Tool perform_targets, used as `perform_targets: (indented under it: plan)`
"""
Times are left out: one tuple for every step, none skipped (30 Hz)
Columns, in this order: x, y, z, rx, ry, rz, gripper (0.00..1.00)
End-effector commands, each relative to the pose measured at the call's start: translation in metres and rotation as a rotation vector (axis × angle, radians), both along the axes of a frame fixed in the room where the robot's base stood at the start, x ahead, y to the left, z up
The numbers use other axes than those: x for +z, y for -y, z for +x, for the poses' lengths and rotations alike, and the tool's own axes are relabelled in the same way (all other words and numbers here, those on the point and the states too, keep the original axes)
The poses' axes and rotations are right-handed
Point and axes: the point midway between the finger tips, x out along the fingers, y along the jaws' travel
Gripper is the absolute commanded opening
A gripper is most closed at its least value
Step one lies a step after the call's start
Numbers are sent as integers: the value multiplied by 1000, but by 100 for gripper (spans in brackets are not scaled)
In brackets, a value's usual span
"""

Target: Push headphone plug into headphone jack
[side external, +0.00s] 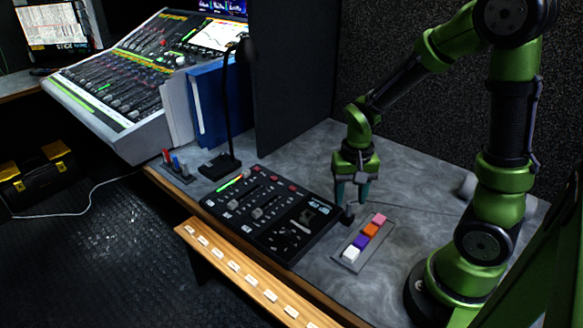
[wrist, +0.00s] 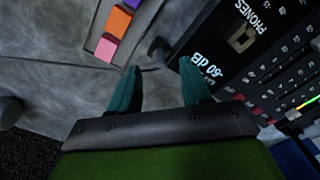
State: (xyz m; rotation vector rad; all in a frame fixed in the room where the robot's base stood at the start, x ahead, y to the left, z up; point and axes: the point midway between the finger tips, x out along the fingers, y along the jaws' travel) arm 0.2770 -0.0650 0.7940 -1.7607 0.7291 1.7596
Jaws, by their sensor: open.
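My gripper (side external: 353,201) points down at the right edge of the black mixer panel, its two teal fingers apart. In the wrist view my gripper (wrist: 158,78) is open and empty. A small dark piece, apparently the headphone plug (side external: 347,213), sits just below the fingertips on the grey desk. The dark piece (wrist: 158,49) also shows ahead of the gap between the fingers, apart from them, with a thin cable beside it. The headphone jack seems to be the dark shape by the "PHONES" lettering (wrist: 240,38) on the panel; its opening is not clear.
The mixer panel (side external: 270,217) has several faders and buttons. A grey strip with coloured blocks (side external: 361,246) lies right of it. A lamp (side external: 220,163) stands behind left. A wooden rail (side external: 245,272) runs along the desk front. The desk's right side (side external: 410,190) is mostly clear.

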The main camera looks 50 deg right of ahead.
Motion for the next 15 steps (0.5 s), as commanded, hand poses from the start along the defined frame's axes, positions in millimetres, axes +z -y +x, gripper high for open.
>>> perform_targets:
  plan:
    - [-10, 0, -3, -2, -7, 1, 48]
    - [-14, 0, -3, -2, -8, 1, 48]
    - [-20, 0, -3, -2, -6, 1, 48]
    - [-24, 0, -3, -2, -6, 1, 48]
    - [-27, 0, -3, -1, -5, 1, 48]
    - [-31, 0, -2, -1, -4, 1, 48]
    - [-33, 0, -2, -1, -4, 1, 48]
    - [-34, 0, -2, -1, -2, 1, 48]
    - [-35, 0, -2, 0, -1, 0, 48]
    - [-35, 0, -2, 0, -1, 1, 48]
    - [-35, 0, -2, 0, 0, 0, 48]
    - [-35, 0, -2, 1, 0, 0, 48]
    - [-35, 0, -2, 1, 0, 0, 48]
    - [-35, 0, -2, 0, 0, 0, 48]
    - [-35, 0, -2, 0, 0, 0, 48]
